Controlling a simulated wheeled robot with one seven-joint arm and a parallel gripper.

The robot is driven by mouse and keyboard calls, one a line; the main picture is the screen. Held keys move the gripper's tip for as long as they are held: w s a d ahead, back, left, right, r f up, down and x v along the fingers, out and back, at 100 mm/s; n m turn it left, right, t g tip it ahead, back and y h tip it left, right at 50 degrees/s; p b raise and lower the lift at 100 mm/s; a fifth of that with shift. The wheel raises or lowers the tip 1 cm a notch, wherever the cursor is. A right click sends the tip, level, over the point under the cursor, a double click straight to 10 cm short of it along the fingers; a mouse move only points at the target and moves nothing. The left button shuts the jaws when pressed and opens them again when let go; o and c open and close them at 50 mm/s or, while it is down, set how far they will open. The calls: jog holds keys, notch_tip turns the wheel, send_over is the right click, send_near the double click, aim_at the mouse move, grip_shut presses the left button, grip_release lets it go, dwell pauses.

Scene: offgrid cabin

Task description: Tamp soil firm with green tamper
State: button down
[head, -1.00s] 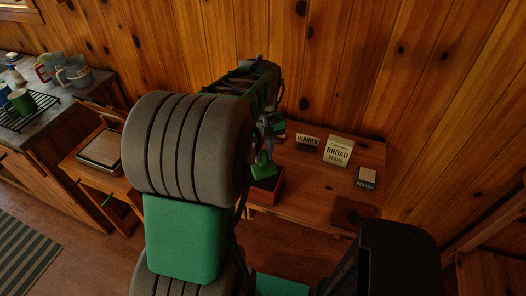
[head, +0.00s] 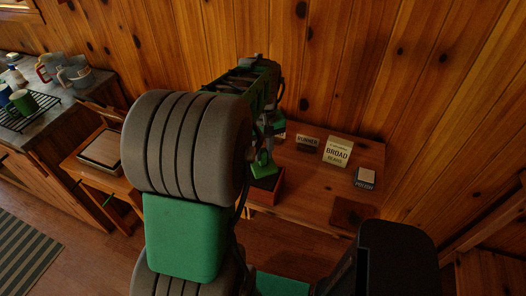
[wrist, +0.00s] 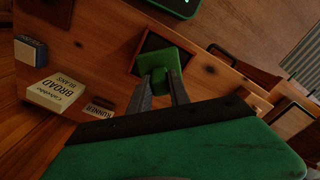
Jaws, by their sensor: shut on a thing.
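The green tamper (head: 262,166) has a flat square green foot and is over a small orange-brown box (head: 279,190) with dark soil (head: 266,183) in it. My gripper (head: 267,132) is above the box, shut on the tamper's upper part. In the wrist view, both fingers of my gripper (wrist: 160,84) close on the tamper (wrist: 165,58), and the soil box (wrist: 139,46) shows behind its foot. The foot hides part of the soil. It seems to be a little above the soil, but I cannot tell the gap.
Mugs (head: 75,75) are on the left counter.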

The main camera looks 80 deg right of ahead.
aim_at(263, 160)
notch_tip(263, 160, down, 5)
jog(key=b, duration=0.3)
jog(key=shift+f, duration=0.1)
jog(key=shift+r+p, duration=0.55)
jog(key=shift+r, duration=0.05)
jog(key=shift+d+r+p, duration=0.1)
jog(key=shift+r+p, duration=1.7)
jog(key=shift+r, duration=0.7)
